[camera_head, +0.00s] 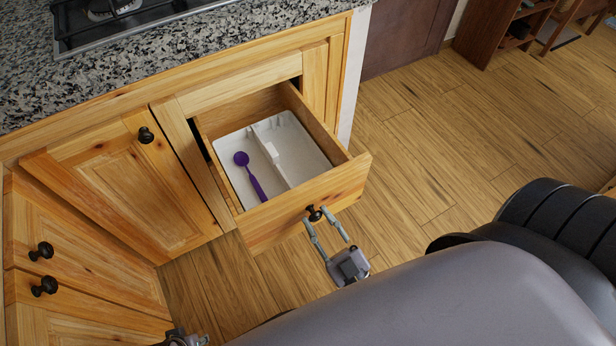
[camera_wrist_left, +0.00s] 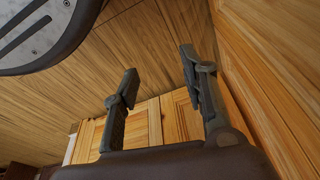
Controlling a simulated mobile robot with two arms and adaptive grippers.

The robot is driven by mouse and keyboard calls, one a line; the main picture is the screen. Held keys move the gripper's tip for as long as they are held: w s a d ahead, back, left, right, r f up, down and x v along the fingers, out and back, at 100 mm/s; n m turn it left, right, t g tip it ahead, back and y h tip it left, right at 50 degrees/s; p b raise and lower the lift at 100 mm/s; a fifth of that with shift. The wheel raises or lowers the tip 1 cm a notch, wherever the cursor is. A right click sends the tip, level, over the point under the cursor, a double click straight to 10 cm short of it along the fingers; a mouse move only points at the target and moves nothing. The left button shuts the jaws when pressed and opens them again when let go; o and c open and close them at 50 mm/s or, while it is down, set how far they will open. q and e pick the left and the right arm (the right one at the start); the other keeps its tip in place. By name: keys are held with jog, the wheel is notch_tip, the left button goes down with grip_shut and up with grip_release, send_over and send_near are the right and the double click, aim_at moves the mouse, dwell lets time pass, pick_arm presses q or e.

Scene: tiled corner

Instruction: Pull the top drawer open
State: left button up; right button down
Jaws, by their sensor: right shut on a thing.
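The top drawer (camera_head: 305,205) is a light wooden drawer that stands well out from the cabinet in the head view. My right gripper (camera_head: 316,218) is shut on the drawer's small black knob (camera_head: 313,213), in front of the drawer face. Inside the drawer a white tray (camera_head: 300,150) with a divider holds a purple spoon (camera_head: 250,175). My left gripper (camera_wrist_left: 158,85) is open and empty in the left wrist view, with wooden cabinet doors behind it. Only a small part of the left gripper shows at the bottom edge of the head view.
A speckled stone counter (camera_head: 190,55) with a stove top (camera_head: 130,22) lies above the drawer. Cabinet doors with black knobs stand to the left, including a door (camera_head: 120,180) beside the drawer. The wooden floor (camera_head: 430,150) to the right is clear. A brown shelf (camera_head: 490,35) stands far back.

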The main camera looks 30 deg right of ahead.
pick_arm(q)
jog(key=shift+s+f, duration=0.25)
jog(key=shift+f, duration=0.5)
pick_arm(e)
jog(key=shift+s, duration=1.2)
jog(key=c, duration=1.2)
grip_release()
jog(key=shift+c, duration=0.2)
jog(key=v, duration=1.2)
jog(key=shift+w, duration=0.1)
